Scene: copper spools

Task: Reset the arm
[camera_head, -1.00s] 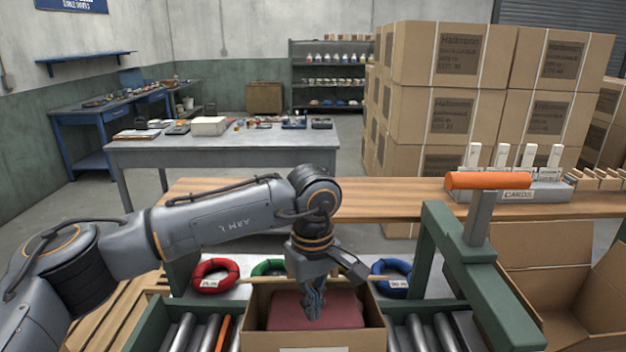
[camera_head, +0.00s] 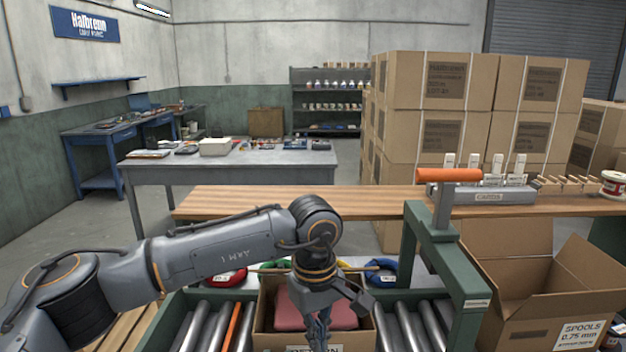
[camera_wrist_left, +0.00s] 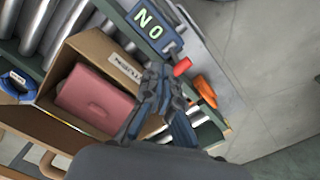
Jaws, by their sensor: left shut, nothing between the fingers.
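My left arm comes in from the left in the head view and bends down at its wrist. My left gripper (camera_head: 318,330) is shut and empty, above and in front of an open cardboard box (camera_head: 262,325) on the roller conveyor. A dark red block-like item (camera_head: 345,315) lies in that box. The left wrist view also shows the left gripper (camera_wrist_left: 160,95), the box (camera_wrist_left: 95,45) and the red item (camera_wrist_left: 95,98). My right gripper is not in view.
Red (camera_head: 228,277) and blue (camera_head: 382,272) coils lie behind the conveyor. A green frame with an orange bar (camera_head: 449,175) stands to the right. A large open carton (camera_head: 545,295) is at the right. A wooden counter (camera_head: 270,203) runs behind.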

